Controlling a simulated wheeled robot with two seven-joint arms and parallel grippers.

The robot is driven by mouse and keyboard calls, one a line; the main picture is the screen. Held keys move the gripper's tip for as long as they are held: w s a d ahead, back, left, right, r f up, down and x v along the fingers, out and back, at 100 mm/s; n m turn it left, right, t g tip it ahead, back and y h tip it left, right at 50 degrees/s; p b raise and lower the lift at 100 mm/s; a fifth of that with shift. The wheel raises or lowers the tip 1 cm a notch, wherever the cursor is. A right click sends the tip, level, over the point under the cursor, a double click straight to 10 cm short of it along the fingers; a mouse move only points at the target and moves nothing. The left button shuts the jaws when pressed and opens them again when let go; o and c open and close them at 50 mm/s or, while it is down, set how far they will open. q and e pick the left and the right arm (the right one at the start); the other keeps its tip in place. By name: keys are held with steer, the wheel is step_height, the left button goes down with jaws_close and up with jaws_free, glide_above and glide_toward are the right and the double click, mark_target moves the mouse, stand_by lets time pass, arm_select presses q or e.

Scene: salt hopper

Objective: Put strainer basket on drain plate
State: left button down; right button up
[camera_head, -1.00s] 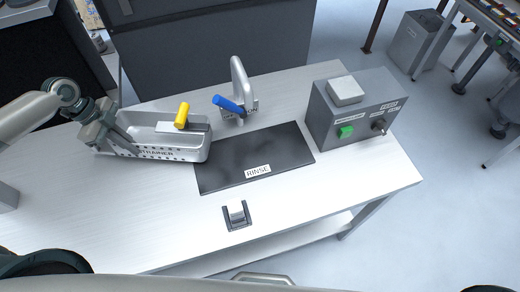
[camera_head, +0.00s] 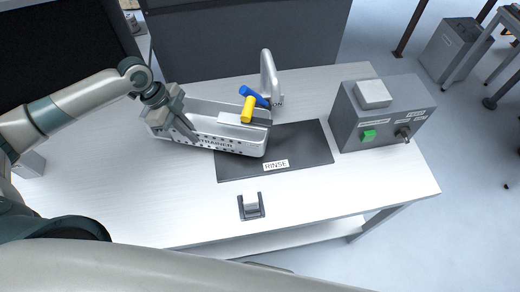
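The strainer basket (camera_head: 210,143), a long grey metal tray with a perforated front labelled STRAINER, is near the back of the table. Its right part overlaps the left part of the dark drain plate (camera_head: 305,150), labelled RINSE; I cannot tell if it touches the plate or is held just above it. A grey piece with a yellow handle (camera_head: 248,108) sits at the basket's right end. My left gripper (camera_head: 184,128) is shut on the basket's left end; its fingertips are partly hidden. My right gripper is not in view.
A faucet (camera_head: 268,75) with a blue handle (camera_head: 247,93) stands right behind the basket. A grey control box (camera_head: 385,115) with a green button stands at the right. A small switch (camera_head: 251,206) is in front of the plate. The table's front left (camera_head: 150,205) is clear.

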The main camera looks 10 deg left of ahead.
mark_target(260, 152)
arm_select(q)
steer(key=d+b, duration=0.2)
steer(key=d, duration=1.8)
steer(key=shift+w, duration=0.1)
steer(key=shift+d+r, duration=0.1)
steer(key=shift+d, duration=0.25)
step_height(260, 152, down, 3)
steer(key=b, duration=0.3)
steer(key=shift+r, duration=0.2)
steer(key=shift+f+b, duration=0.5)
steer(key=shift+b, duration=0.2)
steer(key=c, duration=2.3)
jaws_free()
steer(key=shift+f, duration=0.15)
steer(key=o, duration=0.3)
